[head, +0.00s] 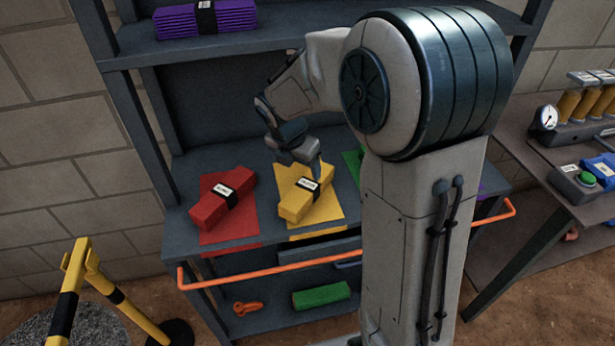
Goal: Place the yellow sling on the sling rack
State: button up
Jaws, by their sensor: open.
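The yellow sling (300,205) is a folded bundle with a black band and white label. It lies on a yellow patch (328,207) on the middle shelf of the grey sling rack (168,225). My gripper (303,173) is open, pointing down at the upper right end of the yellow sling. I cannot tell whether its fingers touch the sling or are just clear of it. My arm hides the right part of the rack.
A red sling (210,210) lies on a red patch to the left. A green patch (353,163) shows partly behind my arm. Purple slings (180,23) lie on the upper shelf, a green one (321,296) below. An orange rail (270,272) crosses the rack's front.

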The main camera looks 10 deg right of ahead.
jog(key=s+d+r+m+y, duration=0.1)
jog(key=s+r+m, duration=0.1)
jog(key=s+m, duration=0.8)
jog(key=s+d+r+m+y, duration=0.1)
jog(key=s+r+m, duration=0.2)
jog(key=s+m, duration=0.8)
jog(key=m, duration=0.6)
jog(key=shift+s+d+r, duration=0.2)
jog(key=shift+s+d, duration=0.1)
jog(key=shift+d, duration=0.05)
